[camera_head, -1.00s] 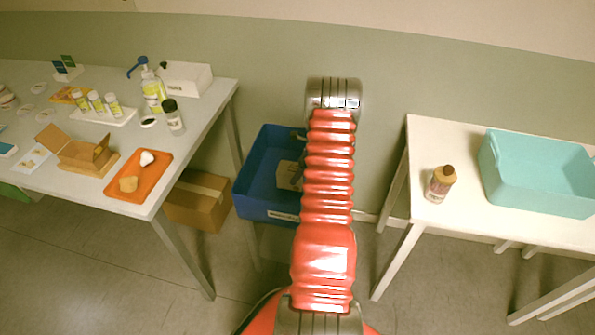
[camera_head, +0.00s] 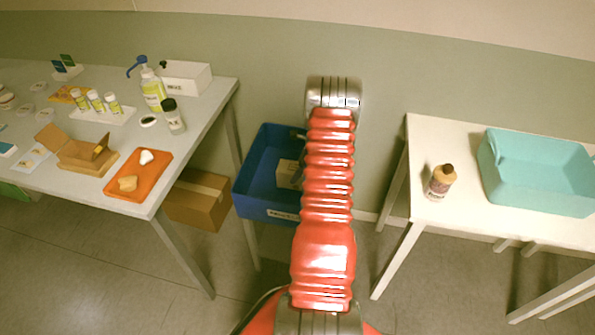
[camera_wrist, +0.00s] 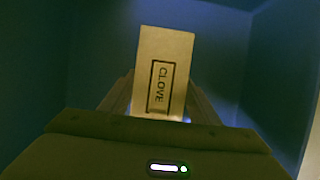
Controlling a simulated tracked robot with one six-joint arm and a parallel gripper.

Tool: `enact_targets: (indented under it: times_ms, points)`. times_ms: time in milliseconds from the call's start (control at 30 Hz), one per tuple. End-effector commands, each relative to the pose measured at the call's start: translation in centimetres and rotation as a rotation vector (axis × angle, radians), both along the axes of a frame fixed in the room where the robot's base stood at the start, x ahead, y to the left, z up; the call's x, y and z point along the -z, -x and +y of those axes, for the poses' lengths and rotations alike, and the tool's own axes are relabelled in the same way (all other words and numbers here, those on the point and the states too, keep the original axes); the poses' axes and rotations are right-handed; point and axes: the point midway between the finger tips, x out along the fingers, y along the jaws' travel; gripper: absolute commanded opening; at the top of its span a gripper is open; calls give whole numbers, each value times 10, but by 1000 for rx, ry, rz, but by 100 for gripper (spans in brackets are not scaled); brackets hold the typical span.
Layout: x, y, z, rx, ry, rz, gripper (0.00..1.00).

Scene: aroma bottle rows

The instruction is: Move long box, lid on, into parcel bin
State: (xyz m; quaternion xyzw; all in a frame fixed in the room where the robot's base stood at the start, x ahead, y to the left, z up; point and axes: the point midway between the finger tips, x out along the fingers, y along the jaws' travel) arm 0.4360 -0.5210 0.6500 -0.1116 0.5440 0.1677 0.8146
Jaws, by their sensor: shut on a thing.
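The long box (camera_wrist: 166,70), pale cardboard with a framed CLOVE label, is between the fingers of my gripper (camera_wrist: 161,88) in the wrist view. My gripper is shut on it. The face towards the camera looks closed. The blue parcel bin (camera_head: 251,190) stands low between the two tables, with a label on its front. Its dark blue walls surround the box in the wrist view (camera_wrist: 60,60). In the head view the box (camera_head: 288,172) shows inside the bin, partly behind my arm. My gripper is mostly hidden there. Whether the box touches the bin floor I cannot tell.
The left table (camera_head: 205,120) holds a small open carton (camera_head: 85,158), an orange tray (camera_head: 140,178), a pump bottle (camera_head: 152,90) and several vials. A brown carton (camera_head: 200,200) sits under it. The right table (camera_head: 440,215) holds a brown bottle (camera_head: 440,182) and a teal bin (camera_head: 535,195).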

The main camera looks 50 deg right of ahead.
Motion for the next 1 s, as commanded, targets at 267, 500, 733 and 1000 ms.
enact_targets:
  times_ms: [267, 500, 733, 1000]
  points:
    - [0, 0, 0, 0, 1, 0, 33]
    - [2, 0, 0, 0, 1, 0, 33]
    - [4, 0, 0, 0, 1, 0, 33]
    - [7, 0, 0, 0, 0, 0, 33]
